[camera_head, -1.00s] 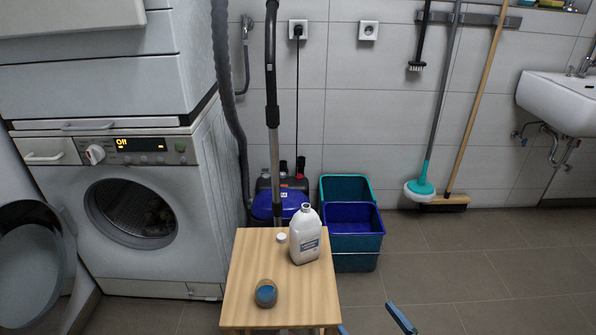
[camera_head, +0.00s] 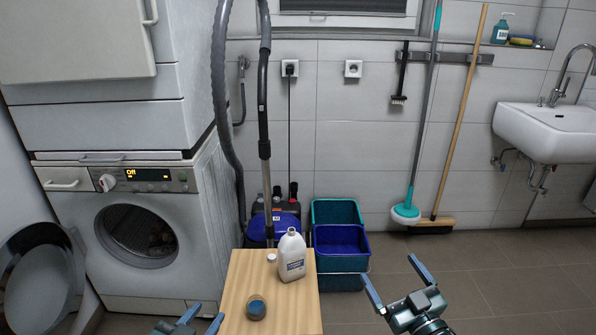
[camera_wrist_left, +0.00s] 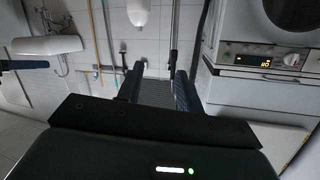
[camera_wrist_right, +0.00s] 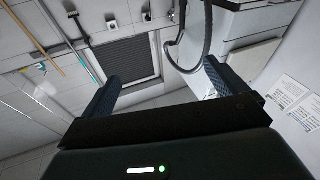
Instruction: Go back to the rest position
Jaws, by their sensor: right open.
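My right gripper (camera_head: 389,268) is in the lower right of the head view, raised over the floor. Its two fingers are spread wide with nothing between them, and the right wrist view (camera_wrist_right: 158,65) also shows an empty gap. My left gripper (camera_head: 210,311) is at the bottom edge of the head view, by the left front side of the small wooden table (camera_head: 240,292). Its fingers stand apart with a narrower gap, and nothing shows between them in the left wrist view (camera_wrist_left: 158,72). Most of the left hand is cut off by the head view's edge.
A white bottle (camera_head: 291,256), a small white cap (camera_head: 271,257) and a blue-topped cup (camera_head: 256,307) stand on the table. Buckets (camera_head: 341,242) stand behind the table. Floor at right is clear.

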